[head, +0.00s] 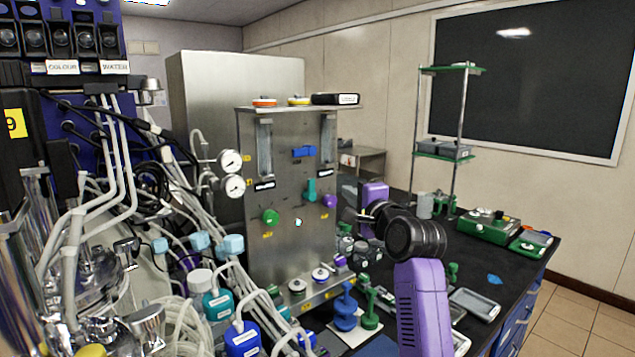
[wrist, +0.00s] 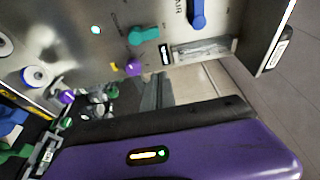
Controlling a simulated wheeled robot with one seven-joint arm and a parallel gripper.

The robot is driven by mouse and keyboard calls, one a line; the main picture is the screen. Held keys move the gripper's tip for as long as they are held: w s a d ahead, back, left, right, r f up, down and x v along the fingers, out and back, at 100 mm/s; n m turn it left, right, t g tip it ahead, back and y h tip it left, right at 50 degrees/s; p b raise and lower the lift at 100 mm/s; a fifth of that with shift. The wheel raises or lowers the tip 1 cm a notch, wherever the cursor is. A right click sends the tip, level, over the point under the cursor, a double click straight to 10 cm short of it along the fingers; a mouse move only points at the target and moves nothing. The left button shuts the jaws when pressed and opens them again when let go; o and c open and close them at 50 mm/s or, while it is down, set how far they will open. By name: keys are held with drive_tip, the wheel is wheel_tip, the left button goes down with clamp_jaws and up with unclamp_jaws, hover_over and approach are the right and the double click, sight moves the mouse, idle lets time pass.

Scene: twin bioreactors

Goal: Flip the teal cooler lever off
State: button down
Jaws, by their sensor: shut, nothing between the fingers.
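The teal lever (head: 311,189) is on the right part of the steel front panel, standing roughly upright. In the wrist view the teal lever (wrist: 144,35) shows near the top middle, lying sideways in that tilted picture. My gripper (head: 356,214) is just right of the panel and a little lower than the lever, apart from it. It looks shut and empty. In the wrist view its purple body fills the bottom, and its fingertips are hard to make out.
A blue lever (head: 304,152) sits above the teal one, lying level. A purple knob (head: 329,201) is close to its right and a green knob (head: 271,216) lower left. Bottles and tubing crowd the panel's left and foot. The black bench (head: 420,265) has some free room to the right.

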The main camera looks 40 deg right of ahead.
sight(309, 189)
drive_tip(key=shift+w, duration=0.1)
drive_tip(key=p+x, duration=0.1)
drive_tip(key=x, duration=0.8)
drive_tip(key=shift+w+d+r+p, duration=0.1)
drive_tip(key=shift+w+d+p, duration=0.15)
drive_tip(key=shift+p, duration=0.15)
drive_tip(key=shift+w+a, duration=0.25)
drive_tip(key=shift+a, duration=0.1)
drive_tip(key=shift+s+a+p, duration=0.15)
drive_tip(key=shift+a+p, duration=0.6)
drive_tip(key=shift+a, duration=0.95)
